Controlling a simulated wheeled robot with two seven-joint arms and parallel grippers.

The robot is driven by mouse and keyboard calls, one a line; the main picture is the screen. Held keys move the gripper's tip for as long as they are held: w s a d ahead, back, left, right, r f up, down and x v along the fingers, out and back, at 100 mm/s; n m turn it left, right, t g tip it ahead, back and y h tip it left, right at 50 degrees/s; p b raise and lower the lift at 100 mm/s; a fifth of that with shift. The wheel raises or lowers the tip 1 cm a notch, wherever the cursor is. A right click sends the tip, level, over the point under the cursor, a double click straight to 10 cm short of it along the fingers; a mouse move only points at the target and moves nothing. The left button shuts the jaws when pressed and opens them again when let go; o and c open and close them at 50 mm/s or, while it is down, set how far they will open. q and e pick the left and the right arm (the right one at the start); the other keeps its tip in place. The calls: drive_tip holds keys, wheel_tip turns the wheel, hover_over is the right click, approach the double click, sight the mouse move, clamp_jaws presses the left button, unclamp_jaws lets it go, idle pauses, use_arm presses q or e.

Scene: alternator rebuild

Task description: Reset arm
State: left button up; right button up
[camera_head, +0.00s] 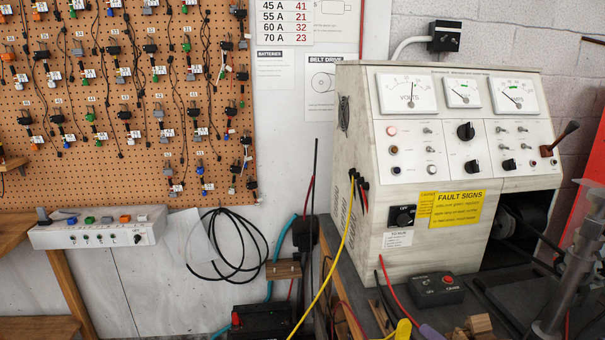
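Neither of my grippers shows in the head view. No part that I can surely call my arm is in view. The cream test bench (458,172) stands at the right with dials, knobs and switches on its sloped face. A lever with a dark handle (566,133) sticks up at the right end of its panel. A grey metal post (580,255) stands at the right edge, and I cannot tell what it belongs to.
A pegboard (70,180) with several hanging connectors covers the left wall. A white switch box (98,232) sits below it. A black control box (436,290), wooden blocks (478,324) and cables crowd the bench front. A yellow cable (328,275) hangs across the middle.

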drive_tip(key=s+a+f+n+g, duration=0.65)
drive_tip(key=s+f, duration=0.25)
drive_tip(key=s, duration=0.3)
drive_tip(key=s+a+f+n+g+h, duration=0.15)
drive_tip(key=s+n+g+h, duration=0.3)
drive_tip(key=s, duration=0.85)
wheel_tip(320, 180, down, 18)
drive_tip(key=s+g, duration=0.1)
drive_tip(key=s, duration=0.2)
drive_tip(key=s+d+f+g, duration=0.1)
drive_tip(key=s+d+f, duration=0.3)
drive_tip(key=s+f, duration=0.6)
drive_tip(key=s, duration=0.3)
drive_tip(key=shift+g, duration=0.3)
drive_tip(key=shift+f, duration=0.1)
